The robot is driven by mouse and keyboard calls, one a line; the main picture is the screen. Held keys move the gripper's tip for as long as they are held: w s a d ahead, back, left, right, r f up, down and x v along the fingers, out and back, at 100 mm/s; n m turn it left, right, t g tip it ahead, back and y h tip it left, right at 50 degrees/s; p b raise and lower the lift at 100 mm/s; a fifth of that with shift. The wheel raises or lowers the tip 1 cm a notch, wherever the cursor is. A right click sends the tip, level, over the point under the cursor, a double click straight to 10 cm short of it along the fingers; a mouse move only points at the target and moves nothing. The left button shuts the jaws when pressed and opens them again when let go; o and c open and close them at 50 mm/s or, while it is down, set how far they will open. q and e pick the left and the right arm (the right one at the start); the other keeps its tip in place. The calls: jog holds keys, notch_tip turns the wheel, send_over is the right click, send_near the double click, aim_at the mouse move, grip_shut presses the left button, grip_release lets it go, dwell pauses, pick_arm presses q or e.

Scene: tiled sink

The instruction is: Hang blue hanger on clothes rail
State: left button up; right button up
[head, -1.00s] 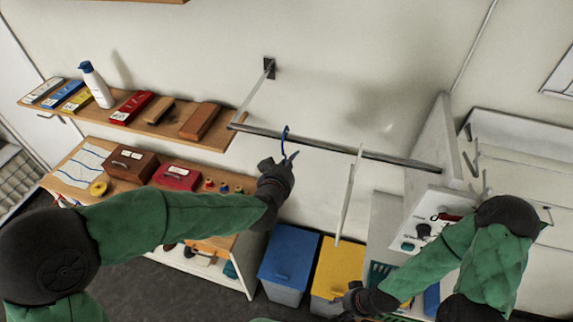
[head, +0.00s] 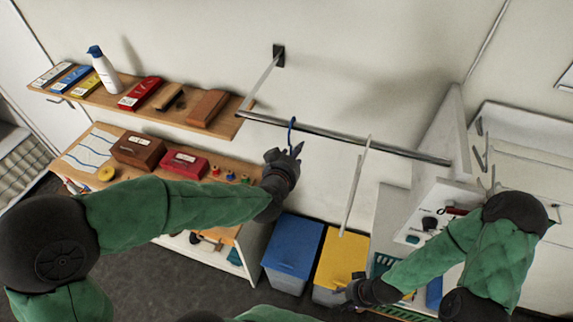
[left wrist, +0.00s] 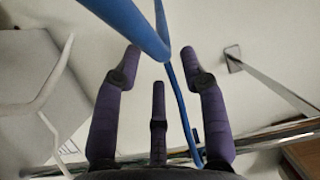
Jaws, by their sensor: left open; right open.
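The blue hanger (head: 292,127) is seen nearly edge-on in the head view. Its hook shows at the metal clothes rail (head: 345,143) and appears to pass over it. My left gripper (head: 287,153) is just below the rail, close to the hook. In the left wrist view, the blue hanger (left wrist: 130,25) crosses in front of and between the spread fingers of my left gripper (left wrist: 160,65). The rail (left wrist: 260,138) runs along the bottom there. My right gripper (head: 347,290) is low at the right, open, away from the rail and small in view.
A white hanger (head: 354,190) hangs on the rail to the right of the blue one. A wooden shelf (head: 228,126) is at the rail's left end, and a white panel (head: 440,135) at its right. Blue (head: 292,250) and yellow (head: 341,260) bins stand below.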

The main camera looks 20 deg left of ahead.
pick_arm(q)
jog(key=v, duration=1.1)
